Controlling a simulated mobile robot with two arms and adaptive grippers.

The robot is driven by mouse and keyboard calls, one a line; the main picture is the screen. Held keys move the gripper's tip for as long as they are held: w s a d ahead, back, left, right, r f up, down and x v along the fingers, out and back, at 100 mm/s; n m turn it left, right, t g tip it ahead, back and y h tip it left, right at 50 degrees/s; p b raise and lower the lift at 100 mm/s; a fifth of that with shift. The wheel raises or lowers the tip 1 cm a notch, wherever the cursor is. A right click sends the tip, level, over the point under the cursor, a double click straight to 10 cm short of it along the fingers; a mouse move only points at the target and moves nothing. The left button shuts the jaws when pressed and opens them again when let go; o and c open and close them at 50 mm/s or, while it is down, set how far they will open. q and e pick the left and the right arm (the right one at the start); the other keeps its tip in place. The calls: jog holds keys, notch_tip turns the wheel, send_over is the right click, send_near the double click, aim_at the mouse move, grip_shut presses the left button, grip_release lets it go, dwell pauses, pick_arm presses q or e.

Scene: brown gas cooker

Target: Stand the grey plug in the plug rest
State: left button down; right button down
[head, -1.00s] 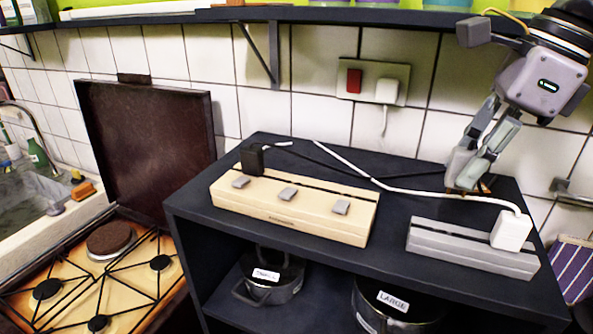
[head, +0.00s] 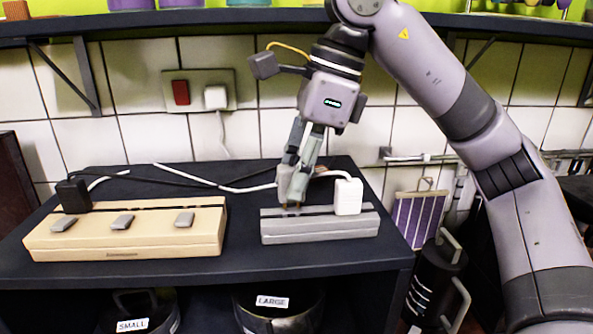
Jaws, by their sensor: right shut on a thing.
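The plug rest is a grey slotted block (head: 320,228) on the dark shelf top in the head view. A white plug (head: 348,196) stands in its right part. My right gripper (head: 294,190) points down at the left part of the rest and is shut on the grey plug (head: 285,184). The fingers partly hide this plug, and its lower end is at or just above the slot; I cannot tell whether it touches. My left gripper is not in view.
A beige strip (head: 130,235) with grey switches stands left, with a black plug (head: 73,195) at its end. Black and white cables cross the shelf top behind. A white plug (head: 215,97) sits in the wall socket. Pots stand on the shelf below.

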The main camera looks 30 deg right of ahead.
jog(key=shift+f+b, duration=1)
jog(key=shift+f, duration=0.35)
dwell(0.4)
jog(key=c, duration=1.4)
grip_release()
jog(key=shift+r, duration=0.1)
jog(key=v, duration=1.2)
